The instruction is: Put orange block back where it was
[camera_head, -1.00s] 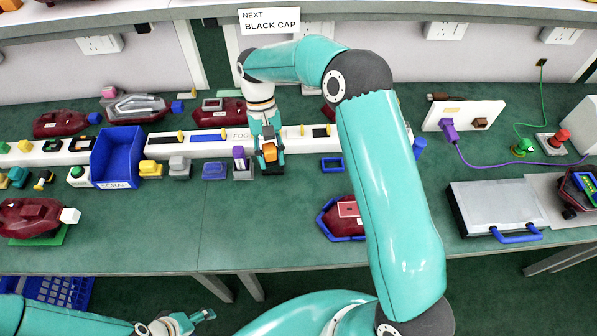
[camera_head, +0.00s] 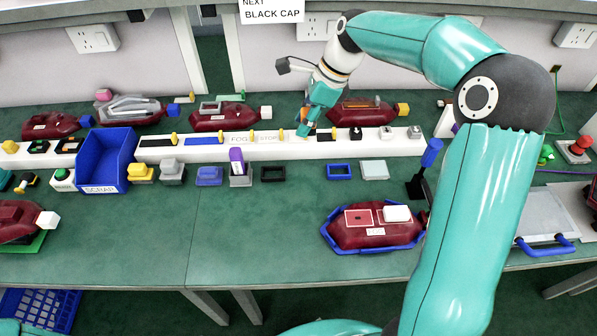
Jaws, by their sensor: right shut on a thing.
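My right gripper (camera_head: 306,124) reaches down from the upper right to the white rail (camera_head: 215,156). It is shut on a small orange block (camera_head: 304,132), mostly hidden by the fingers. An empty black frame (camera_head: 272,174) lies on the bench in front of the rail. My left gripper is not in view.
Dark red lamps stand behind the rail, one close by the gripper (camera_head: 358,113). A blue SCRAP bin (camera_head: 104,165) stands at the left. A red lamp in a blue cradle (camera_head: 375,236) sits at the front. The front middle of the green bench is clear.

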